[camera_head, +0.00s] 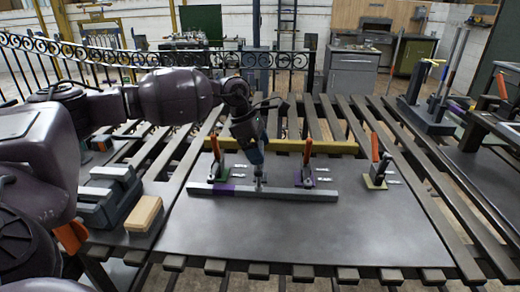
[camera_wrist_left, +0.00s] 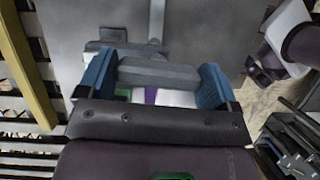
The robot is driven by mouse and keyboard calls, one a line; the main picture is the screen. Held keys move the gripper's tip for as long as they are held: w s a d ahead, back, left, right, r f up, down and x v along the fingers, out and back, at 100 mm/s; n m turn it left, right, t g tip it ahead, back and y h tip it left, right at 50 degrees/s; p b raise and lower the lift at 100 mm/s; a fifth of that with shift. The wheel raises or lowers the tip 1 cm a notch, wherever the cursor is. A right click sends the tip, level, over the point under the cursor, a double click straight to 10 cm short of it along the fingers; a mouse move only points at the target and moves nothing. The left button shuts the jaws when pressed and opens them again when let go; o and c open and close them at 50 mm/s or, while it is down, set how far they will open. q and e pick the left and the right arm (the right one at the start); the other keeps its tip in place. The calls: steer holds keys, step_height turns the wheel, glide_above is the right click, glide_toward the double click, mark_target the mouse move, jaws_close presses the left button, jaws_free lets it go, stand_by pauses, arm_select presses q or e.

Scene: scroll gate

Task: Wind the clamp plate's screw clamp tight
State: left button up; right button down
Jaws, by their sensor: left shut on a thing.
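The clamp plate (camera_head: 330,236) is a dark flat plate on the slatted table. A long grey bar (camera_head: 305,194) lies across it and carries a purple patch near its left end. My left gripper (camera_head: 258,160) points down over the bar. In the left wrist view its blue fingers (camera_wrist_left: 154,78) are shut on the grey crosspiece of the screw clamp (camera_wrist_left: 160,71). The screw's lower end is hidden by the gripper in that view. A dark gripper-like part of what looks like my right arm (camera_wrist_left: 263,72) shows at the upper right, too unclear to read.
Orange-handled clamps (camera_head: 305,165) stand behind the bar and right of it (camera_head: 377,166). A yellow beam (camera_head: 325,147) runs behind them. A grey vise-like block (camera_head: 108,193) and a wooden block (camera_head: 144,213) sit at the left. The plate's front is clear.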

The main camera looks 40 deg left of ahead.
arm_select(q)
steer(key=m+g+b, duration=0.1)
steer(key=m, duration=0.1)
steer(key=shift+m, duration=0.4)
steer(key=shift+m+h+b, duration=0.3)
steer(key=shift+m, duration=0.2)
steer(key=shift+r, duration=0.15)
steer(key=o, duration=0.7)
steer(key=shift+o, duration=0.2)
steer(key=w+v, duration=0.1)
steer(key=v, duration=0.9)
steer(key=shift+s+r, duration=0.3)
steer(key=shift+r, duration=0.1)
